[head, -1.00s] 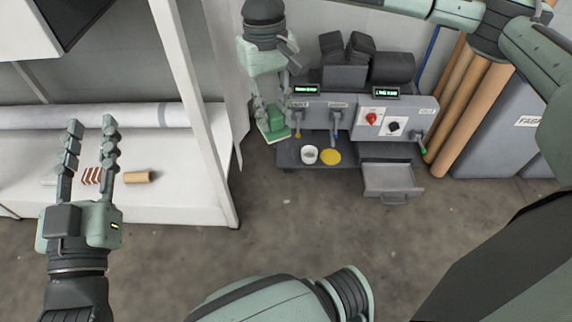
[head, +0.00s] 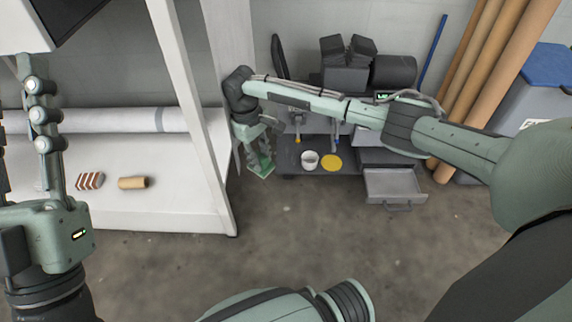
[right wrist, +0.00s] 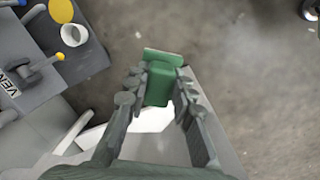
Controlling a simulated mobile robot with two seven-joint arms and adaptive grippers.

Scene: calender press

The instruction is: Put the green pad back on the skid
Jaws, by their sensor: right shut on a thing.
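The green pad (head: 263,170) is a block on a paler flat plate. My right gripper (head: 258,152) is shut on it, beside the white rack's leg and left of the press. In the right wrist view the pad (right wrist: 159,84) sits between the fingers, its pale plate showing beyond the tips. It appears held clear of the floor. I cannot tell for sure which thing is the skid; a dark low platform (head: 290,158) stands under the press. My left gripper (head: 18,125) is open and empty at the left edge, partly out of frame.
A white cup (head: 310,159) and yellow disc (head: 331,163) are on the dark platform. An open drawer (head: 394,184) juts out to their right. The white rack (head: 190,205) holds a striped block (head: 90,181) and a brown roll (head: 132,183). The floor in front is clear.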

